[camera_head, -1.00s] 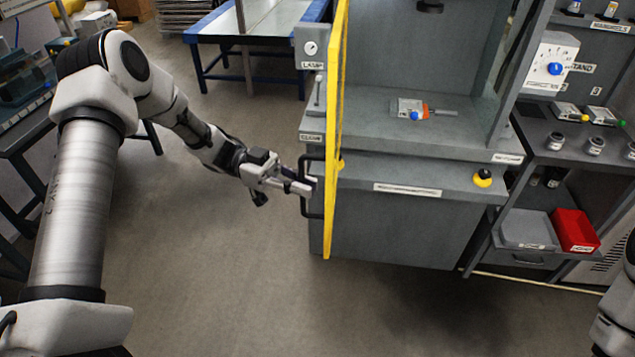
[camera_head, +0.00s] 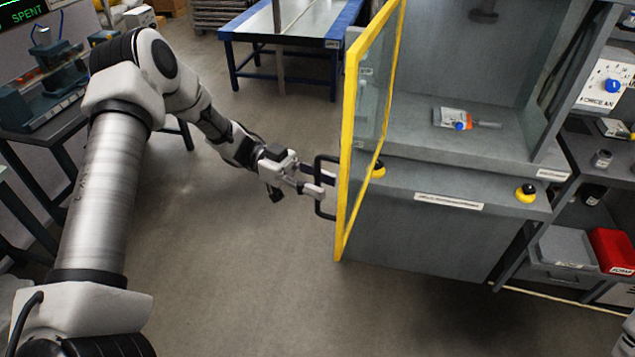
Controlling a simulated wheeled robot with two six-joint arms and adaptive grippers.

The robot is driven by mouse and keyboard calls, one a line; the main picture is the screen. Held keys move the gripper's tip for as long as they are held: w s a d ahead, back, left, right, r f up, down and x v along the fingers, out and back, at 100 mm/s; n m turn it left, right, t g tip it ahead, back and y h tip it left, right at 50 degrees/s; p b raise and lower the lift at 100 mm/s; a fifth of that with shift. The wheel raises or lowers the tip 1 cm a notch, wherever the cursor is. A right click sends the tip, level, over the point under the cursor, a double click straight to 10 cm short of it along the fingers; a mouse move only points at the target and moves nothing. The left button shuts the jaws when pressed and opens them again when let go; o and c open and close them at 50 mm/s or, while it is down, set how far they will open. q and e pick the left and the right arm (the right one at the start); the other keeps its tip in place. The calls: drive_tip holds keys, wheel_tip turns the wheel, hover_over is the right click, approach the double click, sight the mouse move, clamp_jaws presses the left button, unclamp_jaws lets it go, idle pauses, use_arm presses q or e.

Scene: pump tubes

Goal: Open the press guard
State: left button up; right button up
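The press guard (camera_head: 348,150) is a clear panel in a yellow frame. It stands swung out from the left side of the grey press (camera_head: 440,235), leaving the press's front opening uncovered. A black bar handle (camera_head: 317,203) sits on the guard's left face. My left gripper (camera_head: 318,184) is at this handle, its fingers reaching across the upper part of the bar. The overlap hides whether the fingers are closed on it. My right gripper is outside the view.
An orange-and-grey part with a blue knob (camera_head: 459,126) lies inside the press. Yellow-based black buttons (camera_head: 526,193) sit on its front ledge. A red bin (camera_head: 613,250) stands at right. A blue-edged table (camera_head: 345,22) stands behind. The floor (camera_head: 240,285) left of the guard is clear.

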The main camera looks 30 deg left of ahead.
use_arm(q)
drive_tip(key=a, duration=1.2)
drive_tip(key=shift+w, duration=0.25)
